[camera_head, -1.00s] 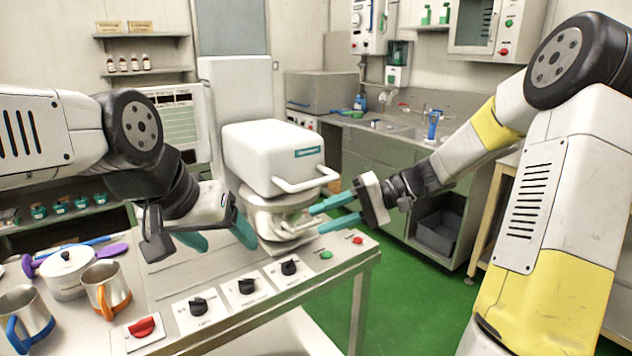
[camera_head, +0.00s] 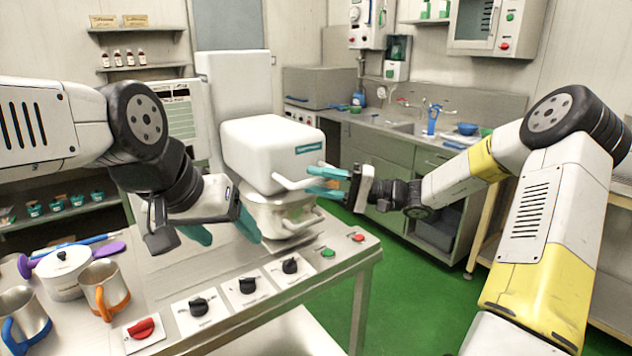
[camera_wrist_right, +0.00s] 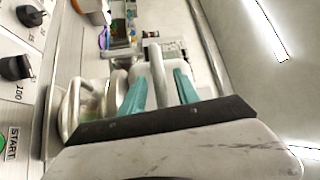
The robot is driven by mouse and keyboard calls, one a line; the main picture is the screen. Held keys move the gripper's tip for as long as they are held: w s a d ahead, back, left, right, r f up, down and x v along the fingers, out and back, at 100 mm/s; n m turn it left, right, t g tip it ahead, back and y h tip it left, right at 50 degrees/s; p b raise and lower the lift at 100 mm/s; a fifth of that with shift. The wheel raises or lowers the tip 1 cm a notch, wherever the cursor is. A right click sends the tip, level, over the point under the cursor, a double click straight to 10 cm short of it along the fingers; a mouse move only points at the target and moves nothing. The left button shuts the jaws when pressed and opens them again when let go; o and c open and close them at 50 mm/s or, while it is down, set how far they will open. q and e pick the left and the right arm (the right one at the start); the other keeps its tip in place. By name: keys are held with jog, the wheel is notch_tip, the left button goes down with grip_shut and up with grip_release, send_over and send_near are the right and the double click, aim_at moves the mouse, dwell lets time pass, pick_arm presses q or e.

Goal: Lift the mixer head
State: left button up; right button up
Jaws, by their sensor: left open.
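In the right wrist view the fingers (camera_wrist_right: 160,86) stand on either side of a pale bar, with gaps visible. The handle's right end is partly hidden by the fingers. My left gripper (camera_head: 222,230) is open and empty above the worktop, left of the bowl.
Knobs, including a black one (camera_head: 291,265), and a green button (camera_head: 327,253) line the worktop's front edge. A lidded white pot (camera_head: 62,275) and metal mugs (camera_head: 104,290) stand at the left. Green floor (camera_head: 400,300) is clear to the right.

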jog(key=shift+a, duration=0.2)
jog(key=shift+c, duration=0.5)
grip_shut()
dwell(0.9)
